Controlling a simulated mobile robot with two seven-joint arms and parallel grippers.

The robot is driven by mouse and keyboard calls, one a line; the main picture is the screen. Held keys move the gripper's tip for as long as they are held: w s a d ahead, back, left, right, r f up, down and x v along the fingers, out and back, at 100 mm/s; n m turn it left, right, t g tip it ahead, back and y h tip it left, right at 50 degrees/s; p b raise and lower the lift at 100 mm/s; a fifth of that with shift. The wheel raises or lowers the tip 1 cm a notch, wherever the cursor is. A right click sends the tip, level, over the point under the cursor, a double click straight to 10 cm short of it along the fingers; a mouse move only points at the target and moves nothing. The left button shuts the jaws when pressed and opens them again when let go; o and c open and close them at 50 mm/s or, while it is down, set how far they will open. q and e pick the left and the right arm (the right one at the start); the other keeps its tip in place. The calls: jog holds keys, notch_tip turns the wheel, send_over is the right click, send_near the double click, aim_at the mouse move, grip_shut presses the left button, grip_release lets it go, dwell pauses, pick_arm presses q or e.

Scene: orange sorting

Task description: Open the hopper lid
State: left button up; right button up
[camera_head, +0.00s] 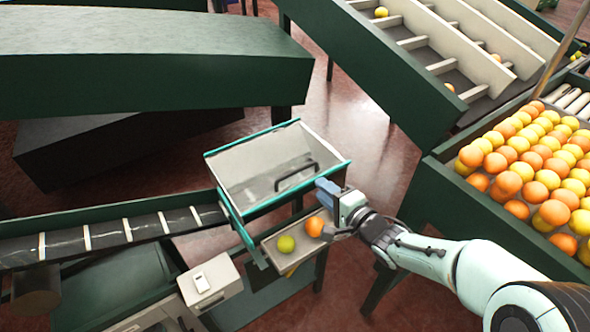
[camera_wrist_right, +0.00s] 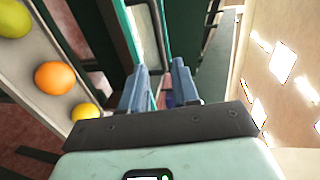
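The hopper (camera_head: 231,217) stands in the middle of the head view, with a teal rim. Its pale metal lid (camera_head: 250,165) carries a dark bar handle (camera_head: 296,176) near its right side. I cannot tell for sure whether the lid is raised at all. My right gripper (camera_head: 323,187) is at the hopper's right edge, beside the handle. In the right wrist view its two blue-grey fingers (camera_wrist_right: 160,82) are apart, pointing at the teal edge (camera_wrist_right: 170,25). Nothing is clearly held between them. My left gripper is not in view.
A small tray (camera_head: 268,247) with a yellow-green fruit (camera_head: 286,244) and an orange (camera_head: 315,227) lies just below the hopper. A conveyor (camera_head: 110,232) runs in from the left. A green bin (camera_head: 470,205) full of fruit stands at the right.

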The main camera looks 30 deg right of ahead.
aim_at(298, 171)
jog(key=x, duration=1.2)
jog(key=shift+f, duration=0.1)
grip_shut()
